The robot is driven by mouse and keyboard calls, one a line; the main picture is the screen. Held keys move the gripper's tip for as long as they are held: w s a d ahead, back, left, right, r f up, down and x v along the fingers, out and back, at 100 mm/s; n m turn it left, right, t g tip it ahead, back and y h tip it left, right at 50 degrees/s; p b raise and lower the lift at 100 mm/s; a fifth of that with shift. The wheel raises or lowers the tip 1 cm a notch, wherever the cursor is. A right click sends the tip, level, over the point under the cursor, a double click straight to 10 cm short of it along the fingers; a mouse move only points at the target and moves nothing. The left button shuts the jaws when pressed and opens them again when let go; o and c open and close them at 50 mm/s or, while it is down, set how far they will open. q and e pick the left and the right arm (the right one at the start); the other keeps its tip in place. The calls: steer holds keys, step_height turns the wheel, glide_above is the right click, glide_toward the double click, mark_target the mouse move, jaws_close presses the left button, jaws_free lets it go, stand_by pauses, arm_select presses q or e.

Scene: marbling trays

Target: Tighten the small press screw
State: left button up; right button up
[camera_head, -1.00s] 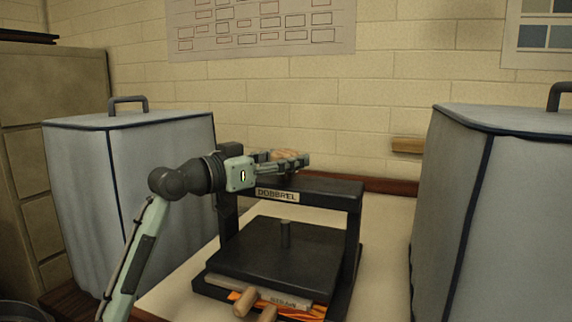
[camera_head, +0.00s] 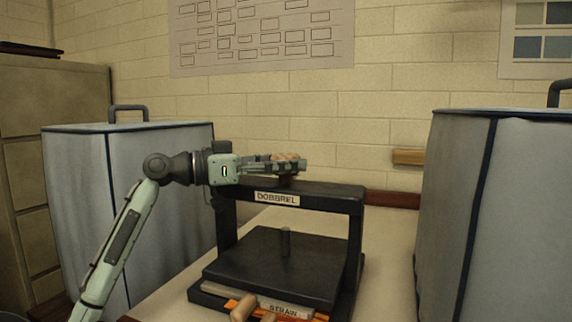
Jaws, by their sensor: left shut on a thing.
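The small black press (camera_head: 340,198) stands on the pale table, with a label reading DOBBREL on its top beam. The press screw shows as a brownish knob (camera_head: 287,157) above the beam and a dark post (camera_head: 285,243) below it, standing on the flat black plate (camera_head: 250,262). My left gripper (camera_head: 289,165) reaches in level from the left and is shut on the knob, its fingers partly hiding it. Whether the post is joined to the beam is hard to see. My right gripper is not in view.
Two large grey covered boxes stand left (camera_head: 75,200) and right (camera_head: 480,220) of the press. Wooden handles (camera_head: 243,307) and an item labelled STRAIN (camera_head: 283,311) lie at the press's front. Bare table (camera_head: 390,240) lies to its right.

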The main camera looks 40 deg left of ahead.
arm_select(q)
steer(key=o, duration=1.2)
steer(key=v, duration=1.2)
